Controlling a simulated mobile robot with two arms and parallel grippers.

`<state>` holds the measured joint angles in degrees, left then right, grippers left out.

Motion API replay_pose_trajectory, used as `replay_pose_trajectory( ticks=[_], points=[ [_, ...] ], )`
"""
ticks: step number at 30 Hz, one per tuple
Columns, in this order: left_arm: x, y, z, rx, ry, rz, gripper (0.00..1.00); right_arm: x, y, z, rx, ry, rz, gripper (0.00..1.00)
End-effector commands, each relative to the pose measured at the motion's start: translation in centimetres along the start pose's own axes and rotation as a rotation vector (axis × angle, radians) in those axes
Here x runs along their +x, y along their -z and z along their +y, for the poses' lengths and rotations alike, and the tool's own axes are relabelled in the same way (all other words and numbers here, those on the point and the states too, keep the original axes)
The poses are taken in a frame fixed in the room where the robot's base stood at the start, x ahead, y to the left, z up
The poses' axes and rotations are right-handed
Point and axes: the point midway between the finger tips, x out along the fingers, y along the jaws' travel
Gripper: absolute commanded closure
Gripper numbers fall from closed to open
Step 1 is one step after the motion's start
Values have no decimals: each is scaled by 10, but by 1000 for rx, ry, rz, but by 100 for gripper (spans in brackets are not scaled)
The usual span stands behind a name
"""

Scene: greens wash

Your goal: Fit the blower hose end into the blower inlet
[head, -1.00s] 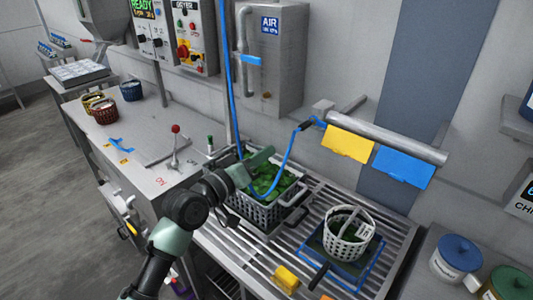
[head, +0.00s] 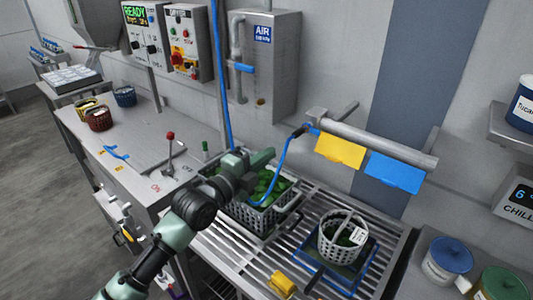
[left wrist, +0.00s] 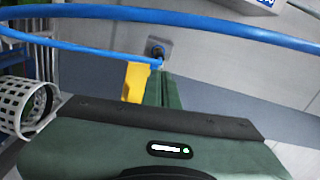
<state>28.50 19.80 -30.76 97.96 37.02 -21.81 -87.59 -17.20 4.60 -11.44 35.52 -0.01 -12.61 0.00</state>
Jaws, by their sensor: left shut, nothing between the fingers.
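The blue blower hose (head: 286,155) hangs in a curve from a dark hose end (head: 300,131) at the left end of the grey blower pipe (head: 385,150). In the left wrist view a blue hose (left wrist: 80,46) crosses the picture, and a dark round fitting (left wrist: 157,51) shows against a grey square block. I cannot tell whether the hose end is seated in an inlet. My left gripper (head: 262,157) is shut and empty, above the large basket and below and left of the hose end. Its closed fingers also show in the left wrist view (left wrist: 163,92). My right gripper is out of view.
A large grey basket of greens (head: 262,220) and a small white basket (head: 325,248) stand on the slatted drain table (head: 245,260). Yellow (head: 340,151) and blue (head: 393,172) flags hang under the pipe. A red-knobbed lever (head: 171,137) stands left of my gripper.

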Motion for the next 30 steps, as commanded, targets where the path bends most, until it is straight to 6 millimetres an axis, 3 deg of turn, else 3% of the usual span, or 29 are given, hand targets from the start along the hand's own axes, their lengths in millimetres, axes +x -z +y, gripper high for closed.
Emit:
replay_pose_trajectory(
  ticks=[3,7,21,30],
  points=[
    [2,-1,0,154,0,0,100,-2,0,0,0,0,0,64],
    [4,-1,0,231,2,0,100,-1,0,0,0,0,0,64],
    [52,-1,2,239,2,0,100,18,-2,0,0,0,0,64],
    [62,-1,0,239,1,1,100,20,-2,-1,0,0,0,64]
  ],
)
